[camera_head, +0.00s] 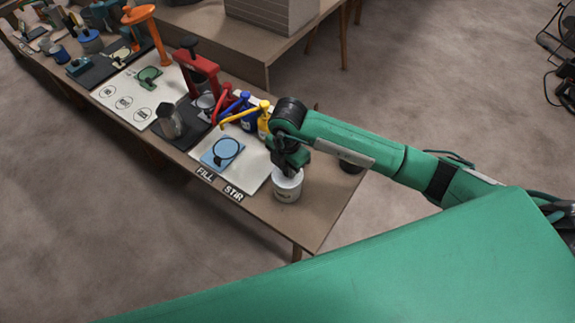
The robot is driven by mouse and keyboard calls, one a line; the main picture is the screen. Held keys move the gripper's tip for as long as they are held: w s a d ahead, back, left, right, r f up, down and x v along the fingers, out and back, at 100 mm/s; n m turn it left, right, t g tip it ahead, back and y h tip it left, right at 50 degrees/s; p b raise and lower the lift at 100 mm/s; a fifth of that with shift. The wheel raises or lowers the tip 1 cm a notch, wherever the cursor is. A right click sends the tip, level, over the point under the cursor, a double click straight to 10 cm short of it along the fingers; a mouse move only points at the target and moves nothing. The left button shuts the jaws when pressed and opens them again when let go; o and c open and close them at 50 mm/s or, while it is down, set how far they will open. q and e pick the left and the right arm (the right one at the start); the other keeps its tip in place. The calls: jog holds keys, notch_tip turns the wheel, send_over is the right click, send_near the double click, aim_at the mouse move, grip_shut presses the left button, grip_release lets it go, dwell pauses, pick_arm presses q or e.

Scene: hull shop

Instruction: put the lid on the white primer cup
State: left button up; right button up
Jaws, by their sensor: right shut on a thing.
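The white primer cup (287,193) stands near the right end of the long bench, close to its front edge, with a small dark mark on its side. My right gripper (289,170) points down at the top of the cup. It is shut on what looks like the lid, which the fingers mostly hide. I cannot tell whether the lid rests on the rim or is just above it. My left gripper is not in view.
A white board with a blue pad (222,152) lies left of the cup, with FILL and STIR labels at the front edge. Blue and yellow bottles (263,124) and a red press (198,72) stand behind. A dark round container (350,166) is at the right. Bare bench lies front right.

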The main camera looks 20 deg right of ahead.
dwell(0.3)
jog(key=o, duration=1.5)
jog(key=shift+r, duration=0.1)
jog(key=shift+r+p, duration=2.7)
jog(key=shift+r, duration=0.7)
grip_shut()
jog(key=shift+f, duration=0.15)
